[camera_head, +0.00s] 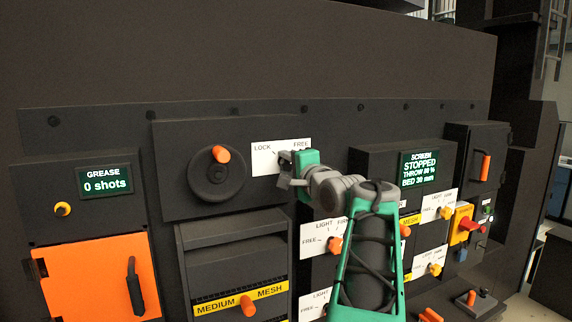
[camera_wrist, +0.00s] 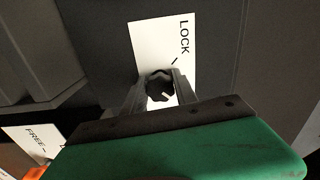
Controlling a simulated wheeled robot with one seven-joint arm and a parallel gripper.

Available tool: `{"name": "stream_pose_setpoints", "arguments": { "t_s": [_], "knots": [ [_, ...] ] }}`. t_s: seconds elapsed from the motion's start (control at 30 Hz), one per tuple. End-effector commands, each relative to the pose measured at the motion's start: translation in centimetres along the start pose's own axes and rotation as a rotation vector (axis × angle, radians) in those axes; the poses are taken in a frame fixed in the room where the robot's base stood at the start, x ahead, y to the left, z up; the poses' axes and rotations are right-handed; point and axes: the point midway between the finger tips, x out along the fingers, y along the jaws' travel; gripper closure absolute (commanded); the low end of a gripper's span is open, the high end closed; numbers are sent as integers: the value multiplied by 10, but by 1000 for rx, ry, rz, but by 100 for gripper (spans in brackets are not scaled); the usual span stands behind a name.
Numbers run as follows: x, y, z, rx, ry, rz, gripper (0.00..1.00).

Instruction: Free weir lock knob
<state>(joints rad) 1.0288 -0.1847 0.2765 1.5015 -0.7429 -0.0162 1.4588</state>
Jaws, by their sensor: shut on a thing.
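The weir lock plate (camera_head: 268,158) is white, with LOCK at its left and FREE at its right, on the dark panel in the head view. It also shows in the wrist view (camera_wrist: 160,38), where LOCK and its tick are visible and FREE is not. My gripper (camera_head: 287,172) is at the plate and hides the knob in the head view. In the wrist view, the small black knob (camera_wrist: 159,86) sits between the two fingers, which are shut on it. A short white mark shows on the knob, on the side away from the LOCK tick.
A black handwheel with an orange grip (camera_head: 222,154) is just left of the plate. Below it is the MEDIUM MESH drawer (camera_head: 240,298). The screen display box (camera_head: 419,170) and several orange knobs are to the right. An orange grease door (camera_head: 95,280) is at the left.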

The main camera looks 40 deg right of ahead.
Motion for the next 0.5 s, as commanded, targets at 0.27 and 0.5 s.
{"name": "stream_pose_setpoints", "arguments": {
  "t_s": [0.27, 0.5],
  "knots": [
    [0, -1, 0, 1, 1, -2, 100],
    [0, -1, 0, 0, 0, -1, 48]
  ]
}}
